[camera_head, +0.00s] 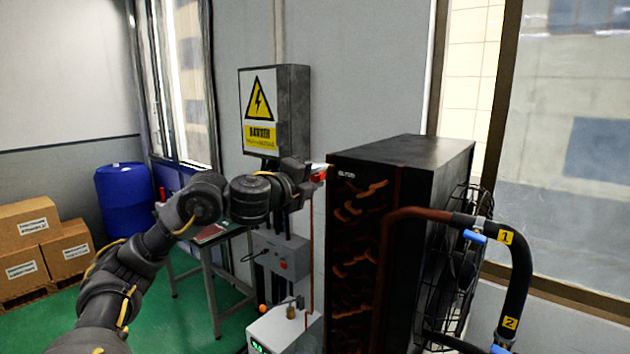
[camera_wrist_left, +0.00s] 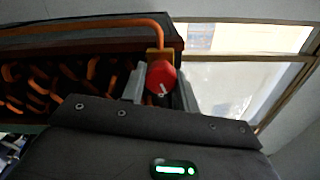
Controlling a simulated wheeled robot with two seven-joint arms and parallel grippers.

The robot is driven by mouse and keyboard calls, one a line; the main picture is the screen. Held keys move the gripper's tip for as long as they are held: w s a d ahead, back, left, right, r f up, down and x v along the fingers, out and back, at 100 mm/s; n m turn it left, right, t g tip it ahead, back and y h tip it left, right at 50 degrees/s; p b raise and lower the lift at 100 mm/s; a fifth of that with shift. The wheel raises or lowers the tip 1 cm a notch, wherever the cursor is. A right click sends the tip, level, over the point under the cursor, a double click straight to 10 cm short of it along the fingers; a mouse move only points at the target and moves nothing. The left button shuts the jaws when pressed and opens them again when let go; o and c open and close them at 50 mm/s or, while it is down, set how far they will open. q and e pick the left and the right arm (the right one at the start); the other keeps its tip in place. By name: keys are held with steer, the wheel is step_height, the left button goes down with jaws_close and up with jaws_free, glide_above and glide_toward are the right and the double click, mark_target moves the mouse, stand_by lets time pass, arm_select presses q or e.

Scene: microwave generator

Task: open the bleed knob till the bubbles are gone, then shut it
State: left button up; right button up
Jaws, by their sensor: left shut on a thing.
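The bleed knob is red with a white mark on its face; it shows in the left wrist view (camera_wrist_left: 161,77) between the two grey fingers, in front of a brass-coloured block on a copper pipe. In the head view the red knob (camera_head: 318,176) is small, at the upper left corner of the black radiator unit (camera_head: 385,160). My left gripper (camera_head: 311,178) reaches it from the left and is shut on it; it also shows in the left wrist view (camera_wrist_left: 160,90). Bubbles cannot be made out in either view. My right gripper is not in view.
A black hose (camera_head: 520,270) with yellow number tags 1 and 2 curves at the unit's right. A wire fan guard (camera_head: 465,250) covers its right side. A white box with a green display (camera_head: 272,335) stands below left. A grey danger-marked cabinet (camera_head: 275,108) hangs behind my left arm.

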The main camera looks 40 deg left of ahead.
arm_select(q)
steer(key=m+b, duration=0.1)
steer(key=m, duration=0.2)
steer(key=shift+m, duration=0.6)
steer(key=o, duration=1)
steer(key=s+b, duration=0.2)
steer(key=s, duration=0.8)
steer(key=shift+s, duration=0.4)
